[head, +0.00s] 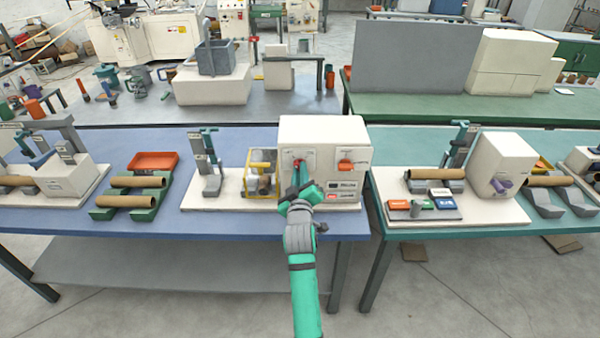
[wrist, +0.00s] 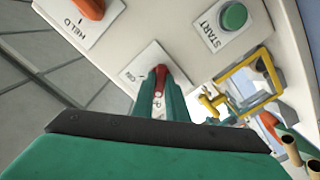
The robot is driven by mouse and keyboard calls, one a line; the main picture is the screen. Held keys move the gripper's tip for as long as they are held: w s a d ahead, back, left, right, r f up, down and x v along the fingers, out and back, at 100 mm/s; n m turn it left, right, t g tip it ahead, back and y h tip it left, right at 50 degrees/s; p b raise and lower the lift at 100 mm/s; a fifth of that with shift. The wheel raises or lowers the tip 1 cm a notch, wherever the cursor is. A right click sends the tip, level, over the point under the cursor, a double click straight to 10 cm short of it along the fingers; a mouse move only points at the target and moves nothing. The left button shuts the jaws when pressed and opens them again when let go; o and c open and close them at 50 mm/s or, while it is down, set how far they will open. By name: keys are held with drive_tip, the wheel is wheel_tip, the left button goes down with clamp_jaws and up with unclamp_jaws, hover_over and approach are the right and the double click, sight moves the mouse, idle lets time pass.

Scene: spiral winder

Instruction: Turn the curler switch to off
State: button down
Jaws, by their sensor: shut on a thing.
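The white machine box (head: 343,135) stands on the blue table. A small red switch (head: 296,161) is on its front face, which also shows in the wrist view (wrist: 161,77) on a pale plate with small lettering I cannot read surely. My green gripper (head: 303,173) reaches up to the switch from below. In the wrist view my gripper (wrist: 160,100) has its two fingers closed around the switch lever. The fingers hide part of the lever and plate, so its exact setting is unclear.
An orange knob (head: 345,166) sits right of the switch. A green START button (wrist: 233,15) and a yellow frame (wrist: 243,85) lie near the switch in the wrist view. A green rack (head: 129,199) with cardboard tubes stands at left. A second station (head: 503,160) is on the right-hand table.

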idle(0.4)
drive_tip(key=c, duration=1.8)
unclamp_jaws()
drive_tip(key=shift+o, duration=0.2)
drive_tip(key=shift+s, duration=0.1)
drive_tip(key=s, duration=1)
drive_tip(key=shift+s, duration=0.35)
drive_tip(key=shift+a+f, duration=0.1)
